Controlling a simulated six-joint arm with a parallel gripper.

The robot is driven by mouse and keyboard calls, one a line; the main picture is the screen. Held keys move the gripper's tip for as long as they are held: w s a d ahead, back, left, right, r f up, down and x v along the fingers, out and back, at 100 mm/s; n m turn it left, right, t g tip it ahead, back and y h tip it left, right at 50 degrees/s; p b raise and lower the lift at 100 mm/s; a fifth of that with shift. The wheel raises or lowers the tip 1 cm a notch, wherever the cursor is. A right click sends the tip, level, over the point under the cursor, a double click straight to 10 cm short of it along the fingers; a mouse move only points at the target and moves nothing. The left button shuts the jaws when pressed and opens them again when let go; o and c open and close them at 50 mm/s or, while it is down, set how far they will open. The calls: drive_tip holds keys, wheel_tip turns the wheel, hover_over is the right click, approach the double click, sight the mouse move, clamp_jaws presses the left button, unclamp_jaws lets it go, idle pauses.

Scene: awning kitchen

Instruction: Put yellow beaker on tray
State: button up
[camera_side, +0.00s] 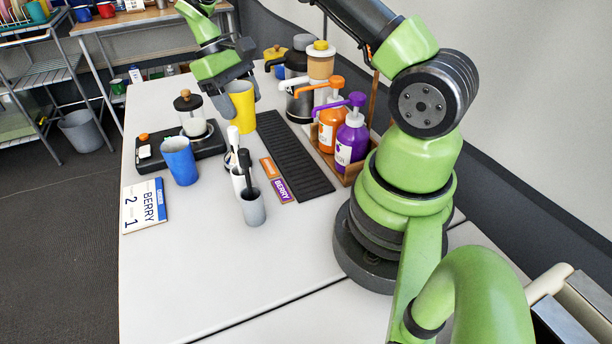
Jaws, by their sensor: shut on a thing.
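The yellow beaker (243,108) is upright near the far end of the table. My gripper (234,82) comes down from above and is shut on its upper part; the jaws hide some of the rim. A long black ribbed tray (306,178) lies on the table just right of the beaker, with nothing on it that I can see. The beaker is beside the tray's far left end in the picture. I cannot tell whether its base touches the table.
Left of the beaker are a black scale (155,158) with a glass press (191,116) and a blue beaker (180,162). Grey and white cups with tools (252,205) stand in front. A wooden caddy (352,172) with orange and purple pump bottles borders the tray's right. The near table is clear.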

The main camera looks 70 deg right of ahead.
drive_tip(key=s+f, duration=0.2)
drive_tip(key=s, duration=0.1)
drive_tip(key=s+f, duration=0.2)
drive_tip(key=s, duration=0.2)
drive_tip(key=s+a+f, duration=0.1)
drive_tip(key=s+f, duration=0.1)
drive_tip(key=s, duration=0.2)
drive_tip(key=shift+a, duration=0.1)
drive_tip(key=shift+s+a+f, duration=0.15)
drive_tip(key=shift+s+f, duration=0.55)
drive_tip(key=shift+s, duration=0.35)
drive_tip(key=shift+s+f, duration=0.35)
drive_tip(key=shift+f, duration=0.1)
drive_tip(key=shift+f, duration=0.1)
drive_tip(key=o, duration=0.9)
drive_tip(key=shift+o, duration=0.2)
